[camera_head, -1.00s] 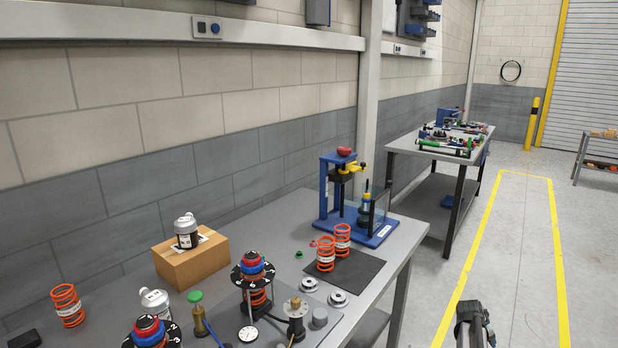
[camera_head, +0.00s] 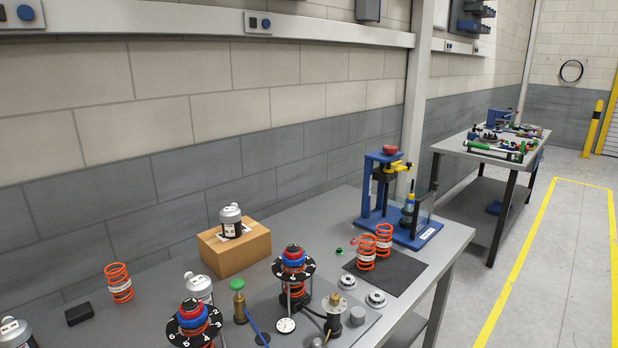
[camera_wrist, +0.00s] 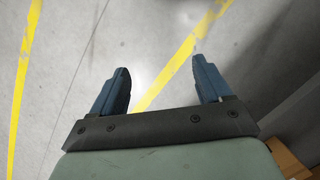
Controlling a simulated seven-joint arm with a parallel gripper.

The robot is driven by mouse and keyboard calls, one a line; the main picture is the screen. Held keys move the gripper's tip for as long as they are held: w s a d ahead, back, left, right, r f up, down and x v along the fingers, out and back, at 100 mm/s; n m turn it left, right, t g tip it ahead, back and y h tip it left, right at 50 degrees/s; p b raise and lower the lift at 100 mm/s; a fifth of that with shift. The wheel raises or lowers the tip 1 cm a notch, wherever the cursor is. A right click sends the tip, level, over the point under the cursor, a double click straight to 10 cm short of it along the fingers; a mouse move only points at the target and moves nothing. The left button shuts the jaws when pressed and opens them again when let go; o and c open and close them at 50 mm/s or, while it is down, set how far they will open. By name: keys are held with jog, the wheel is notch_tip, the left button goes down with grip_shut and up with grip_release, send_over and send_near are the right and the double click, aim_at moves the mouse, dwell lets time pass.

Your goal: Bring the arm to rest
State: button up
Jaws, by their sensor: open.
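My gripper (camera_wrist: 157,88) shows in the wrist view with its two blue fingers spread wide apart and nothing between them. It hangs over the bare grey floor (camera_wrist: 150,40) with yellow lines. The gripper is not in the head view now. The grey workbench (camera_head: 330,212) in the head view is clear of my arm.
The bench bears a cardboard box (camera_head: 235,250) with a canister (camera_head: 231,222) on it, several orange springs, two numbered dial fixtures (camera_head: 293,262) and a blue press (camera_head: 380,195). A second bench (camera_head: 485,155) stands behind at right. Open floor (camera_head: 560,260) lies at right.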

jog(key=s+a+f+g, duration=0.1)
jog(key=s+a, duration=0.3)
jog(key=s, duration=0.4)
jog(key=s+a+f+g, duration=0.1)
jog(key=s+a+g, duration=0.1)
jog(key=s+a, duration=0.3)
jog(key=s, duration=0.3)
jog(key=shift+a+f+y, duration=0.3)
jog(key=shift+f, duration=0.05)
